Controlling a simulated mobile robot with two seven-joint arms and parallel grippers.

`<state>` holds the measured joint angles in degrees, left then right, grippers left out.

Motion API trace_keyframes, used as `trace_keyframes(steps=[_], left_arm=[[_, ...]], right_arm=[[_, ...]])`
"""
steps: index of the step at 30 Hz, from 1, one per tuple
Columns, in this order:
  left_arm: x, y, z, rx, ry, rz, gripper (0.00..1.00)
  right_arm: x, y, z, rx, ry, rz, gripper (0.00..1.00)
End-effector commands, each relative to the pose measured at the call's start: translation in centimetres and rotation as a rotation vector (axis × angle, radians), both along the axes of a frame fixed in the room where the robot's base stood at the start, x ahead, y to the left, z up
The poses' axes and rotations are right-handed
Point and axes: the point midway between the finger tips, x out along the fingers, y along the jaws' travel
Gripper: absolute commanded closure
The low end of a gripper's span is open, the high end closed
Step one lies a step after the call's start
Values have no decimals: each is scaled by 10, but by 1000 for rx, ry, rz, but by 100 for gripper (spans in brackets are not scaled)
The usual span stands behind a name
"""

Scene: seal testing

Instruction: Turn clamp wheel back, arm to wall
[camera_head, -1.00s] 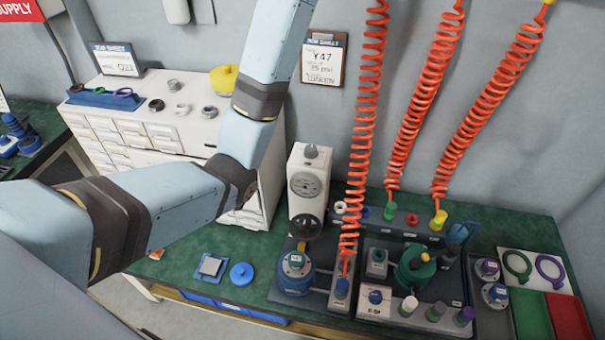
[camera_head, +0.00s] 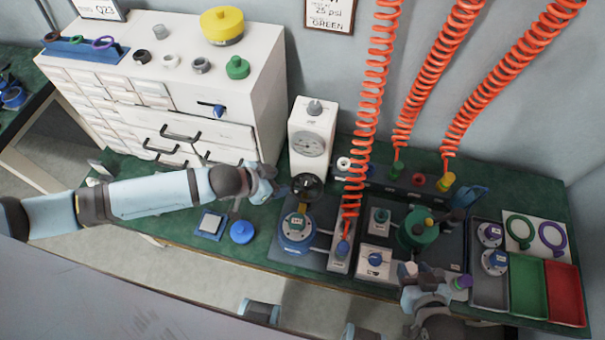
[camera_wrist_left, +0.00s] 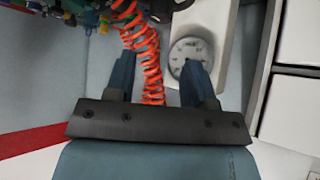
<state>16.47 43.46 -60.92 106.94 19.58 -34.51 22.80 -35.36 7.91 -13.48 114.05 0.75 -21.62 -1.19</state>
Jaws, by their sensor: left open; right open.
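A dark round wheel (camera_head: 306,187) stands at the front of the white gauge box (camera_head: 312,138), behind the blue vessel (camera_head: 297,232). I take it for the clamp wheel, but its arm cannot be made out clearly. My left gripper (camera_head: 272,184) is open and empty, just left of the wheel and apart from it. In the left wrist view the open fingers (camera_wrist_left: 158,80) point toward the gauge box (camera_wrist_left: 208,30) and its dial; the wheel is not clear there. My right gripper (camera_head: 428,280) is open at the front right, close to a purple-topped plug (camera_head: 462,282).
Red coiled hoses (camera_head: 368,110) hang in front of the wall. A green vessel (camera_head: 418,228) stands right of the blue one. A white drawer cabinet (camera_head: 235,100) stands behind my left arm. A blue round lid (camera_head: 242,232) lies on the green bench; green and red trays (camera_head: 567,292) are at right.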

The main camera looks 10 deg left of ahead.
Motion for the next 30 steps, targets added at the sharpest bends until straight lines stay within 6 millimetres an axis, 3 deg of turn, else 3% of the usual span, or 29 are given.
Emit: trace_keyframes(steps=[18,30], left_arm=[[62,-56,-79,0,-5,-1,50],[70,-63,-91,0,-5,-1,50]], right_arm=[[2,-1,5,0,-7,0,57],[2,-1,4,0,-7,0,57]])
